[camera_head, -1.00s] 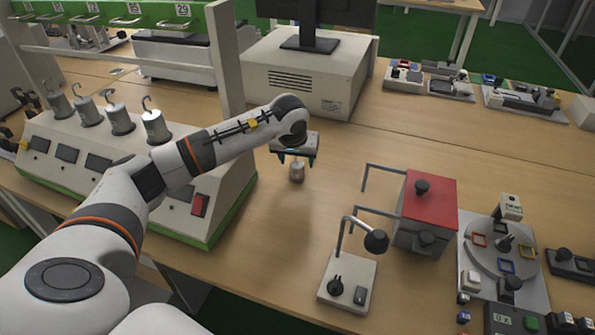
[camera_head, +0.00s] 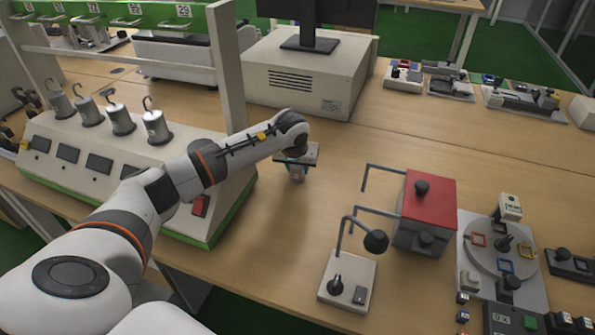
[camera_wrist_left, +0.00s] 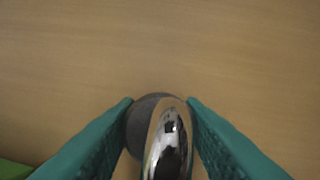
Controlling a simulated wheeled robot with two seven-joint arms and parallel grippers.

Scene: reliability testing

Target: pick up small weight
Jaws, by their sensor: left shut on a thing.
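The small weight (camera_head: 297,177) is a metal cylinder standing on the wooden table in the middle of the head view. My left gripper (camera_head: 296,167) is right over it, pointing down, with its fingers on either side of it. In the left wrist view the shiny metal top of the weight (camera_wrist_left: 168,145) sits between the two green fingertips (camera_wrist_left: 160,120), which close on it. Most of the weight's upper part is hidden by the gripper in the head view. My right gripper is not in view.
A beige console with several hooked weights (camera_head: 155,125) stands left of my gripper. A red-topped box (camera_head: 430,190) with metal rods is to the right, and a lamp-like stand (camera_head: 347,281) is in front. A large beige unit (camera_head: 300,80) stands behind. Table around the weight is clear.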

